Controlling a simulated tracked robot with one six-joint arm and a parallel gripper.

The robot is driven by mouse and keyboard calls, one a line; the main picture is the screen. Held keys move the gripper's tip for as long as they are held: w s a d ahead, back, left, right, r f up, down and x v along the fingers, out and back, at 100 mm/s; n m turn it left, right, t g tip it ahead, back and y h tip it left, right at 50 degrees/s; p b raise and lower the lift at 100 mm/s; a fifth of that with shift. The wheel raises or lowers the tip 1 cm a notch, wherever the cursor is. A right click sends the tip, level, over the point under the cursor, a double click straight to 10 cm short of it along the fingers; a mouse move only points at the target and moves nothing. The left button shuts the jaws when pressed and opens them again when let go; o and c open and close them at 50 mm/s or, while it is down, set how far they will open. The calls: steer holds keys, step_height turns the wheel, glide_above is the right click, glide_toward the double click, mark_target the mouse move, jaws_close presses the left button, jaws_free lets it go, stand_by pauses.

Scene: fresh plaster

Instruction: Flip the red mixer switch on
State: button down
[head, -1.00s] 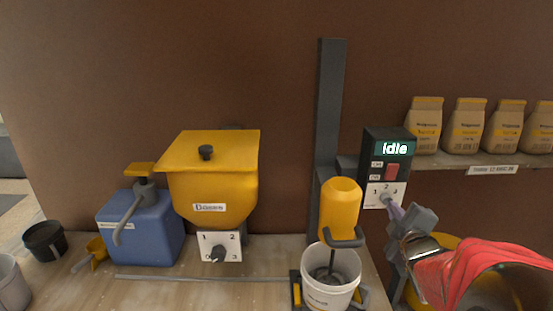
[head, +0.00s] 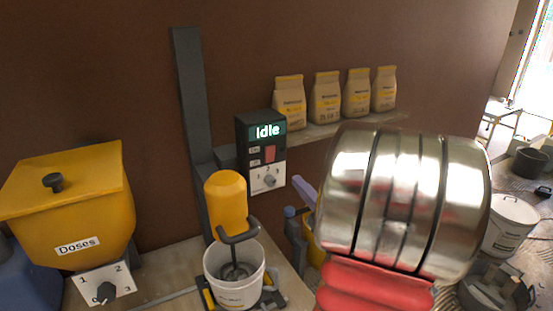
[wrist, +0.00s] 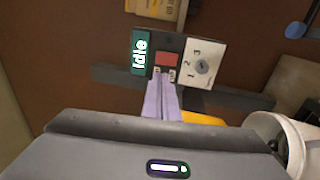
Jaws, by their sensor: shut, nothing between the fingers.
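The dark mixer control box (head: 261,118) is mounted beside the grey column, and its screen reads "Idle". The red switch (head: 269,153) sits below the screen, above a white plate with a dial (head: 270,180). In the wrist view the red switch (wrist: 167,59) lies just beyond the tips of my gripper (wrist: 161,76). Its purple fingers are shut together and empty. Whether they touch the box is unclear. In the head view my gripper (head: 303,187) is right of the box, mostly hidden behind my arm.
The yellow mixer (head: 226,203) hangs over a white bucket (head: 234,272) with its paddle inside. A yellow doser (head: 68,205) stands on the left. Several paper bags (head: 325,98) stand on a shelf (head: 340,129) to the right of the box. A grey column (head: 190,100) rises behind the mixer.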

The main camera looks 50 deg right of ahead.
mark_target(271, 150)
steer(key=x, duration=1.4)
steer(key=shift+d, duration=0.1)
